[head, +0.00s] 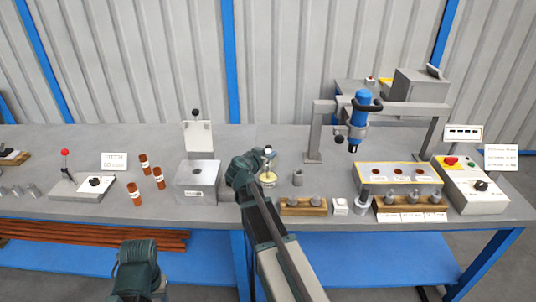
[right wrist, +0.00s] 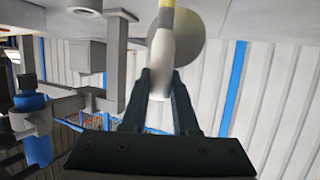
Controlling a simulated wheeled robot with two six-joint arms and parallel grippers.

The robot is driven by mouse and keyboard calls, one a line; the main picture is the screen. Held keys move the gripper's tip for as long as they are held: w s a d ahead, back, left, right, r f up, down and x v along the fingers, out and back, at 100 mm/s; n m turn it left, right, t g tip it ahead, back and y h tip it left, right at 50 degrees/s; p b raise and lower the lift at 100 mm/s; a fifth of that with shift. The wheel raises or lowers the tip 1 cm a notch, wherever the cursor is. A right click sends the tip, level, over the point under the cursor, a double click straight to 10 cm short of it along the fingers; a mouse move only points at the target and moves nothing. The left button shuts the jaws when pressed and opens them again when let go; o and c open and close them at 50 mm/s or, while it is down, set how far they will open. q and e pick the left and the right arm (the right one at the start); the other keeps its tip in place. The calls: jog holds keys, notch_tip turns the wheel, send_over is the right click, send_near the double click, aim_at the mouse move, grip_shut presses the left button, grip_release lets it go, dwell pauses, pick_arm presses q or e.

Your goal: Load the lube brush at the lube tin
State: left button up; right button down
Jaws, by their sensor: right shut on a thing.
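My right gripper (head: 264,160) is over the bench, right of the grey block. In the right wrist view its two dark fingers (right wrist: 160,78) are shut on a pale handle (right wrist: 159,62), which I take to be the lube brush, with a yellow part (right wrist: 166,4) at the picture's top. A round beige shape (right wrist: 187,38) lies behind the handle; I cannot tell whether it is the tin. In the head view a small yellowish tin (head: 268,179) stands just below the gripper, partly hidden by my arm. Whether the bristles touch it is hidden.
A grey block with a hole (head: 197,186) stands left of the right arm. A small grey cylinder (head: 297,178) and a wooden rack (head: 303,207) are close on the right. A blue press (head: 360,120) stands beyond.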

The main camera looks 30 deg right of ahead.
jog(key=shift+r+p, duration=3.2)
jog(key=shift+r, duration=0.25)
notch_tip(320, 180, up, 6)
jog(key=p, duration=0.5)
jog(key=shift+f+p, duration=0.15)
jog(key=shift+p, duration=0.25)
